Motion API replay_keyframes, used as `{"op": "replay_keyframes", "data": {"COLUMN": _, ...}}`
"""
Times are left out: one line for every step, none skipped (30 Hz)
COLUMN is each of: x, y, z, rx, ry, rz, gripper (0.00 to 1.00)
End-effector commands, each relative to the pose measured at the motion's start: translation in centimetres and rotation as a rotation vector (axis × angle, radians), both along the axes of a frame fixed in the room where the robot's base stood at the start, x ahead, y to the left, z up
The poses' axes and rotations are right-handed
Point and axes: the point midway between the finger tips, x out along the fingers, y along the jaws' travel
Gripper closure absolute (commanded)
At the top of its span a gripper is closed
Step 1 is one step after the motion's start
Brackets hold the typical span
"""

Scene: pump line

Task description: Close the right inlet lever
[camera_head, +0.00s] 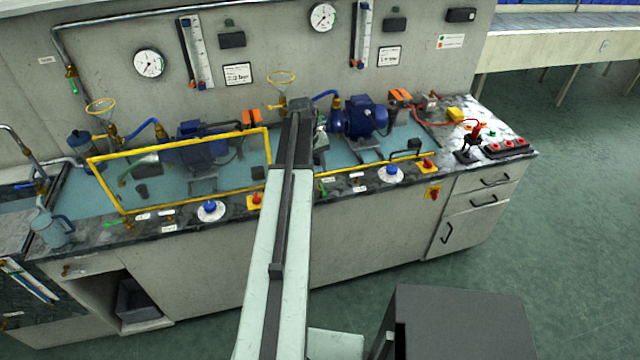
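My arm reaches from the bottom middle of the head view to the right pump. Its far end, with my gripper (319,136), is small and dark beside the pump, and its fingers cannot be made out. The right pump has a blue motor (358,118) just right of my arm's end. A small green lever (324,181) shows on the bench's front strip, close to the right side of my arm; it may be the right inlet lever, but I cannot tell for sure. Its exact angle is too small to read.
A yellow frame (180,148) stands around the left pump. The front strip holds blue knobs (393,173) and red-and-yellow switches (427,165). A black-and-red lever device (467,150) stands at the bench's right end. Green floor (580,200) is free at the right.

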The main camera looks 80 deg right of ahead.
Motion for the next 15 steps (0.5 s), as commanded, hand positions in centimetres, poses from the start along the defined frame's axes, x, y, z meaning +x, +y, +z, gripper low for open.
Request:
{"op": "replay_keyframes", "data": {"x": -0.1, "y": 0.0, "z": 0.0, "rx": 0.0, "ry": 0.0, "rz": -0.001, "gripper": 0.69}}
{"op": "replay_keyframes", "data": {"x": -0.1, "y": 0.0, "z": 0.0, "rx": 0.0, "ry": 0.0, "rz": -0.001, "gripper": 0.69}}
{"op": "replay_keyframes", "data": {"x": -0.1, "y": 0.0, "z": -0.1, "rx": 0.0, "ry": 0.0, "rz": 0.0, "gripper": 0.69}}
{"op": "replay_keyframes", "data": {"x": 0.0, "y": 0.0, "z": -0.3, "rx": 0.0, "ry": 0.0, "rz": 0.0, "gripper": 0.69}}
{"op": "replay_keyframes", "data": {"x": -0.1, "y": 0.0, "z": -0.5, "rx": 0.0, "ry": 0.0, "rz": 0.0, "gripper": 0.69}}
{"op": "replay_keyframes", "data": {"x": -0.1, "y": 0.0, "z": -0.8, "rx": 0.0, "ry": 0.0, "rz": 0.0, "gripper": 0.69}}
{"op": "replay_keyframes", "data": {"x": -0.1, "y": -0.1, "z": -1.1, "rx": 0.0, "ry": 0.0, "rz": 0.0, "gripper": 0.69}}
{"op": "replay_keyframes", "data": {"x": -0.2, "y": -0.1, "z": -1.5, "rx": 0.0, "ry": 0.0, "rz": 0.0, "gripper": 0.69}}
{"op": "replay_keyframes", "data": {"x": -0.2, "y": -0.1, "z": -2.1, "rx": -0.001, "ry": 0.0, "rz": 0.0, "gripper": 0.69}}
{"op": "replay_keyframes", "data": {"x": -0.3, "y": -0.1, "z": -2.6, "rx": -0.001, "ry": 0.0, "rz": 0.0, "gripper": 0.69}}
{"op": "replay_keyframes", "data": {"x": -0.4, "y": -0.2, "z": -3.1, "rx": -0.001, "ry": 0.0, "rz": 0.0, "gripper": 0.69}}
{"op": "replay_keyframes", "data": {"x": -0.5, "y": -0.2, "z": -3.8, "rx": -0.001, "ry": 0.0, "rz": 0.0, "gripper": 0.69}}
{"op": "replay_keyframes", "data": {"x": -0.6, "y": -0.3, "z": -4.4, "rx": -0.001, "ry": 0.0, "rz": -0.001, "gripper": 0.69}}
{"op": "replay_keyframes", "data": {"x": -0.6, "y": -0.3, "z": -5.0, "rx": -0.001, "ry": 0.0, "rz": -0.001, "gripper": 0.69}}
{"op": "replay_keyframes", "data": {"x": -0.8, "y": -0.4, "z": -5.7, "rx": -0.001, "ry": 0.0, "rz": -0.001, "gripper": 0.69}}
